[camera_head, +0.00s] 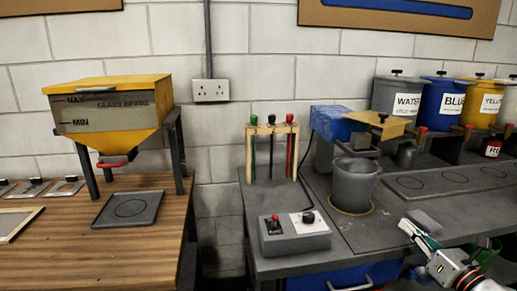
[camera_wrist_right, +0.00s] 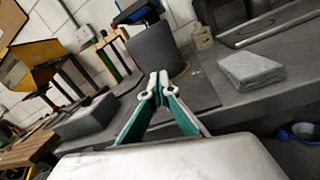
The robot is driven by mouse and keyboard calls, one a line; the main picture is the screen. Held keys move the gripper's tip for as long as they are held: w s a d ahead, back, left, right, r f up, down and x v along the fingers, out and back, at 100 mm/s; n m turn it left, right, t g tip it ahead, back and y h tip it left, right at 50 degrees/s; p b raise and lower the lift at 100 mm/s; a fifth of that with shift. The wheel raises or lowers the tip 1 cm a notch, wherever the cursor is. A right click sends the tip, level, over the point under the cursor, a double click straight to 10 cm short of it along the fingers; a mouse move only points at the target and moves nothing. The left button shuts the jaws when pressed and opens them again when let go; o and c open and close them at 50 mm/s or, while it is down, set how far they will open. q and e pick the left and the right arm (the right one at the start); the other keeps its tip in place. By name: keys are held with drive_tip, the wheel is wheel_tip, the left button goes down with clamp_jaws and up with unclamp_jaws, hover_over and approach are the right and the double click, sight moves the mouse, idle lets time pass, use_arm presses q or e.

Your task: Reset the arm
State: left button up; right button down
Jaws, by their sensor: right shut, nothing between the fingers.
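My right gripper (camera_head: 415,229) is at the lower right of the head view, at the front edge of the grey worktop (camera_head: 300,195). Its fingertips meet and hold nothing; they also show together in the right wrist view (camera_wrist_right: 156,84). A grey pot (camera_head: 354,184) stands upright on the worktop, to the left of and beyond the gripper. A grey block or folded cloth (camera_head: 424,221) lies just beyond the fingertips and also shows in the right wrist view (camera_wrist_right: 252,69). The left gripper is not in view.
A yellow hopper (camera_head: 110,115) stands on the wooden table (camera_head: 120,250) at left, with a gap between the tables. A control box (camera_head: 294,234) and a tool rack (camera_head: 272,130) are on the grey worktop. Labelled tanks (camera_head: 443,97) line the back right.

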drive_tip(key=s+a+f+m+g+h, duration=0.3)
drive_tip(key=s+f+m+g, duration=0.1)
drive_tip(key=s+f+m, duration=0.4)
drive_tip(key=s+a+f+m+g+h, duration=0.25)
drive_tip(key=s+f+m, duration=0.35)
drive_tip(key=s+m, duration=0.5)
drive_tip(key=s+a+f+m+g+h, duration=0.3)
drive_tip(key=s+f+m+g, duration=0.2)
drive_tip(key=s+f+m, duration=0.3)
drive_tip(key=a+f+m+t+y, duration=0.4)
drive_tip(key=a+f+y, duration=0.3)
drive_tip(key=a+f, duration=0.6)
drive_tip(key=shift+a, duration=1.75)
drive_tip(key=shift+y, duration=0.25)
